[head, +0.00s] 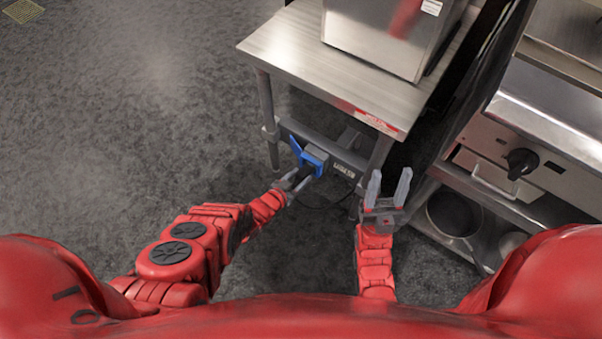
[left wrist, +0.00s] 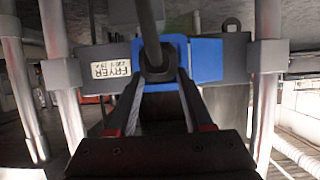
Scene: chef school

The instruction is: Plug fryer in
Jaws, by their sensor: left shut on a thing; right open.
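The blue socket (head: 312,161) is mounted on a grey bar under the steel table, and its blue lid (head: 297,147) stands open. The left wrist view also shows the blue socket (left wrist: 206,60) beside an upside-down label (left wrist: 111,69) reading FRYER. My left gripper (head: 297,179) is shut on a dark plug (left wrist: 158,63) with a thick cable (left wrist: 150,22). The plug is lined up with the front of the socket. I cannot tell whether its prongs are inside. My right gripper (head: 390,174) is open and empty, to the right of the socket near a table leg.
A steel table (head: 300,50) with a boxy steel appliance (head: 385,35) stands above the socket. Its legs (head: 268,120) flank the work area. A cooking unit with a black knob (head: 521,162) and a pot (head: 452,214) stand at right. The floor at left is clear.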

